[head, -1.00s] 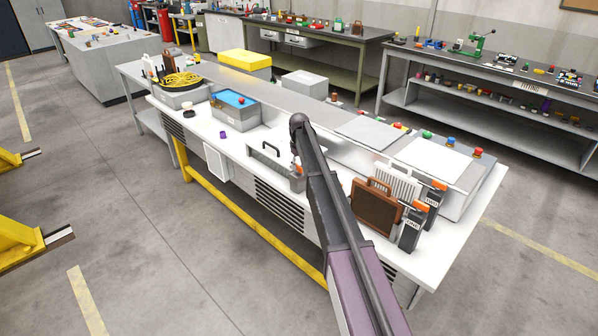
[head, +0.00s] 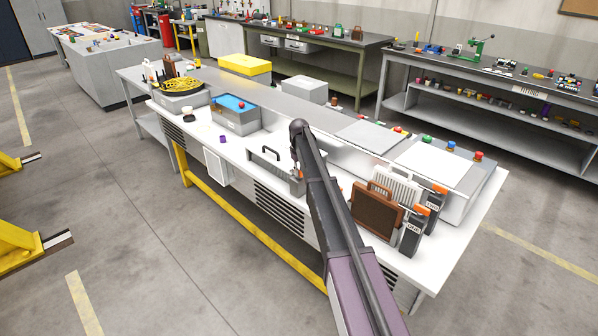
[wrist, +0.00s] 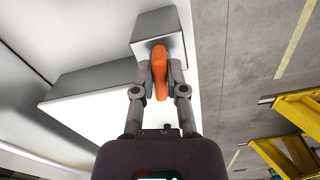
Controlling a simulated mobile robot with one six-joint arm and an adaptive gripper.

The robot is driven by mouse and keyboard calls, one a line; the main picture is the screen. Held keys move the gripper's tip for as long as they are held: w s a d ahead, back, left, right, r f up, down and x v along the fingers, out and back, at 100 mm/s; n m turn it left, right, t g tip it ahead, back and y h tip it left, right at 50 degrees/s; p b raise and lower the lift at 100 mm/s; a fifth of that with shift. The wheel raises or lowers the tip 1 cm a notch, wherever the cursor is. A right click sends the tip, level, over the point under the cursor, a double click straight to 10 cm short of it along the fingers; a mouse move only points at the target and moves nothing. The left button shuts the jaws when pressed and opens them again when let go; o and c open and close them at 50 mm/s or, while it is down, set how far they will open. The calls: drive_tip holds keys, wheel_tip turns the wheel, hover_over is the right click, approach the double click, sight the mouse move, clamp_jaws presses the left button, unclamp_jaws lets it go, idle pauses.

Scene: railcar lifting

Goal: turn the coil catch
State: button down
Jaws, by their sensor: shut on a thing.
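In the wrist view, an orange catch (wrist: 159,70) stands upright in the picture on the face of a grey metal block (wrist: 165,28). My gripper (wrist: 159,78) is shut on the orange catch, with one finger on each side of it. In the head view, my arm reaches over the white bench, and my gripper is mostly hidden behind it. A grey tray-like unit with a black handle (head: 264,152) lies just left of my arm there. The orange catch is barely visible in the head view.
A brown finned block (head: 376,210) and dark upright units with orange tops (head: 412,235) stand right of my arm. A blue-topped box (head: 234,113) and a yellow cable coil (head: 179,86) stand on the bench further left. A small purple piece (head: 222,139) lies on the bench.

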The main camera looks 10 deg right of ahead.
drive_tip(key=shift+n, duration=0.4)
drive_tip(key=n, duration=0.3)
drive_tip(key=shift+d, duration=0.1)
drive_tip(key=n, duration=0.4)
drive_tip(key=shift+w+n, duration=0.1)
drive_tip(key=shift+n, duration=0.3)
drive_tip(key=n, duration=0.4)
drive_tip(key=shift+w+d+n, duration=0.1)
drive_tip(key=shift+n, duration=0.2)
drive_tip(key=n, duration=0.4)
drive_tip(key=shift+w+n, duration=0.1)
drive_tip(key=shift+n, duration=0.3)
drive_tip(key=c, duration=0.7)
unclamp_jaws()
